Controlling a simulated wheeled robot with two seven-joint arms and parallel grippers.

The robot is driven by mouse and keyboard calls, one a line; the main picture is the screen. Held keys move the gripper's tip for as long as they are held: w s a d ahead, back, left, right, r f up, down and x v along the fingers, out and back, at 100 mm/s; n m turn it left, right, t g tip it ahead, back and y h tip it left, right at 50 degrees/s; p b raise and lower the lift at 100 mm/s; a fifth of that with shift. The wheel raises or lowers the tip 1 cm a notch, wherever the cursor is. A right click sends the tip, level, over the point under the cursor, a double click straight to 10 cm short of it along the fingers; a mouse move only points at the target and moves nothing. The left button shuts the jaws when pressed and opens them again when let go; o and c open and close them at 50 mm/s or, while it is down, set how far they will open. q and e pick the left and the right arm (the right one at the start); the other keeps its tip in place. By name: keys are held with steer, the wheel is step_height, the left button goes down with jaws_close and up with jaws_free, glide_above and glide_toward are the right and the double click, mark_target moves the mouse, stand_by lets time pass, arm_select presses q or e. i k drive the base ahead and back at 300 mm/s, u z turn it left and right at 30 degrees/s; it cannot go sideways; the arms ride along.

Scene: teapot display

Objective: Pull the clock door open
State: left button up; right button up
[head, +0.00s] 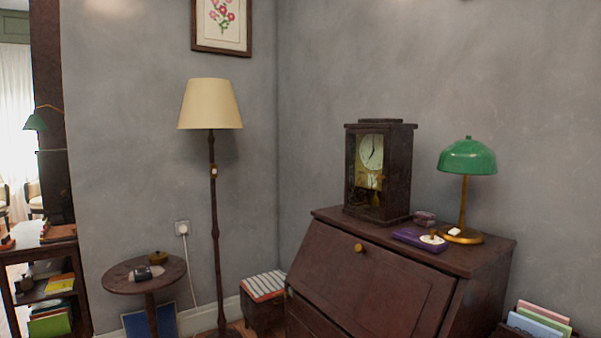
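A dark wooden clock (397,178) stands upright on top of a dark wooden bureau, right of the picture's middle. Its front faces left and toward me, with a pale round dial (370,152) and brass parts below it. The clock door (367,207) is a dark frame at the front; it looks closed, but it is too small to be sure. No handle can be made out on it. Neither of my grippers is in view.
A green lamp (467,157) and a purple box (419,239) stand right of the clock on the bureau (365,290). A floor lamp (213,190) and a round side table (120,283) are at left. A storage box (264,298) stands beside the bureau.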

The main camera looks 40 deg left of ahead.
mark_target(384, 178)
steer(key=u, duration=0.5)
steer(key=i, duration=0.4)
steer(key=u, duration=0.85)
steer(key=k, duration=0.65)
steer(key=u, duration=1.05)
steer(key=i, duration=0.95)
steer(key=z, duration=0.5)
steer(key=i, duration=0.9)
steer(key=z, duration=0.9)
